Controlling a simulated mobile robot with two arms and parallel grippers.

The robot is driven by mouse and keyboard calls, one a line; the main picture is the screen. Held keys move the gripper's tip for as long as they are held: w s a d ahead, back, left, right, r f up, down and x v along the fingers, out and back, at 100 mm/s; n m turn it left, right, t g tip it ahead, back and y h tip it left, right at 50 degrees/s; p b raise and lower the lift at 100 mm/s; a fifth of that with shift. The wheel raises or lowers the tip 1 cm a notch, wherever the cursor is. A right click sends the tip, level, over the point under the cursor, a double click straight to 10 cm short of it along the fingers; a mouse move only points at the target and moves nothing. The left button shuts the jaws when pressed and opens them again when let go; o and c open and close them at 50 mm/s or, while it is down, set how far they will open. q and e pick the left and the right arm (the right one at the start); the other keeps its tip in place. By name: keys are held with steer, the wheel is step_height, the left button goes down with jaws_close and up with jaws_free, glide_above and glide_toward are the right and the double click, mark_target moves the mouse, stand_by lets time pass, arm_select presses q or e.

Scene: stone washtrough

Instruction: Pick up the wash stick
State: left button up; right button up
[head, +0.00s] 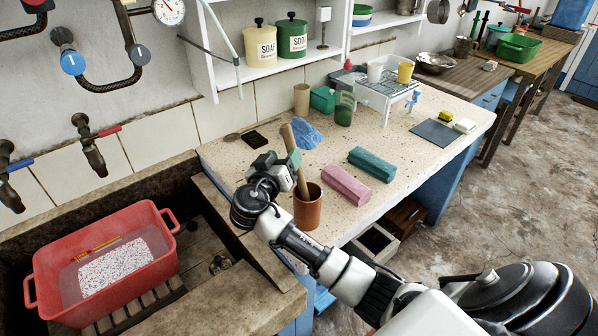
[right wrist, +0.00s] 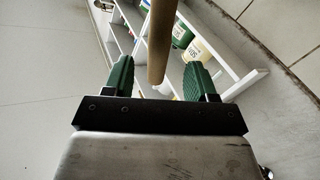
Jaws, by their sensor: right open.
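The wash stick (head: 293,148) is a pale wooden rod standing tilted in a brown cylindrical pot (head: 307,211) on the speckled counter. My right gripper (head: 284,162) is at the stick, above the pot's rim. In the right wrist view, the stick (right wrist: 161,42) shows between the two green fingers of this gripper (right wrist: 159,76), with gaps on both sides. The jaws are open and not closed on it. The stick's lower end is hidden inside the pot. My left gripper is not in view.
A pink block (head: 346,185) and a teal block (head: 371,164) lie right of the pot. A blue cloth (head: 306,136) lies behind. A red basin (head: 62,254) sits in the stone trough (head: 245,285) at left. A white rack (head: 399,95) stands at the counter's back.

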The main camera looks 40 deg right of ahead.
mark_target(290, 149)
steer(key=p+x, duration=0.1)
steer(key=x, duration=0.3)
steer(key=shift+s+p, duration=0.15)
steer(key=shift+p, duration=0.2)
steer(key=shift+w+d+f, duration=0.1)
steer(key=shift+w+d, duration=0.2)
steer(key=shift+d, duration=0.2)
steer(key=shift+a, duration=0.1)
steer(key=shift+c, duration=0.8)
steer(key=c, duration=0.9)
steer(key=shift+o, duration=0.2)
